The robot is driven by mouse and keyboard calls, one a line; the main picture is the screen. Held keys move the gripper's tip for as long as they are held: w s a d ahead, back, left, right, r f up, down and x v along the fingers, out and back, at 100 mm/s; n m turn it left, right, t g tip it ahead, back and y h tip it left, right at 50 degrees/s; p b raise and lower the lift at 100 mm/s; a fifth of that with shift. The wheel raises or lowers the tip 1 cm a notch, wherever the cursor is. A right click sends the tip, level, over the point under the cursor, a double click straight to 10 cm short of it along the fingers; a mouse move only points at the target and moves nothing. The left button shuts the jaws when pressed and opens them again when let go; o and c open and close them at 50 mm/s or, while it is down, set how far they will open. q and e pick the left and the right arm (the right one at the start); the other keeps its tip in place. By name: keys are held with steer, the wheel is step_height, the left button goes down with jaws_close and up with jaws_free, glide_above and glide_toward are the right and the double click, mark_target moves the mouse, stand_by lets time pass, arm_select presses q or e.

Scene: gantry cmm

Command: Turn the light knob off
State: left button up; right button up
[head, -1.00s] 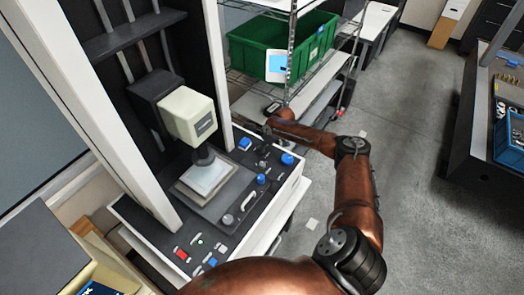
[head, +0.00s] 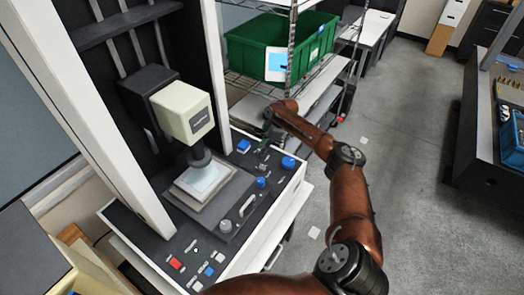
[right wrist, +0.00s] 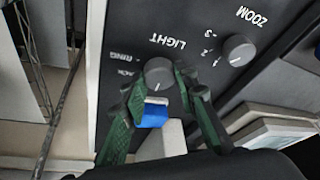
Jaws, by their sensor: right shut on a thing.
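The light knob (right wrist: 158,74) is a round grey dial on the dark panel, under the label LIGHT, which appears upside down in the right wrist view. The green fingertips of my right gripper (right wrist: 164,80) stand on either side of the knob, shut on it. The exact direction of its pointer is hard to read. In the head view my right gripper (head: 266,143) reaches down to the back right corner of the measuring machine's console, and the light knob is hidden there. My left gripper is not in view.
A grey zoom knob (right wrist: 238,50) sits beside the light knob. The console (head: 245,225) carries several other buttons and knobs. A wire rack with a green bin (head: 254,45) stands behind the arm.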

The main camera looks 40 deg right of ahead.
steer(key=o, duration=1.1)
steer(key=shift+o, duration=0.2)
steer(key=v, duration=1.2)
